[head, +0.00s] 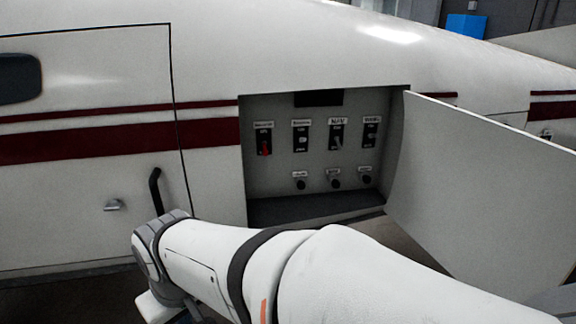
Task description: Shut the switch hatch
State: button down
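The switch hatch (480,190) is a large pale panel on the right side of a recessed switch compartment (325,160) in a white aircraft body. The hatch stands wide open, swung outward to the right and towards me. The compartment shows a row of labelled switches, one with a red lever (265,146), and several dark knobs (334,182) below. My arm reaches from the lower right across the front, below the compartment, and hides the hatch's lower part. My wrist is at the lower left, away from the hatch. My gripper's fingers do not show.
The aircraft body (90,190) with dark red stripes fills the left and back. A door outline, a silver handle (113,205) and a black curved bar (155,190) are near my wrist. A blue box (466,26) is far behind.

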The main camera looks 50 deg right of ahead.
aim_at(493, 203)
jog(key=u, duration=1.2)
jog(key=k, duration=2.55)
jog(key=z, duration=1.4)
jog(key=k, duration=0.55)
jog(key=z, duration=0.35)
jog(key=i, duration=0.3)
jog(key=z, duration=0.05)
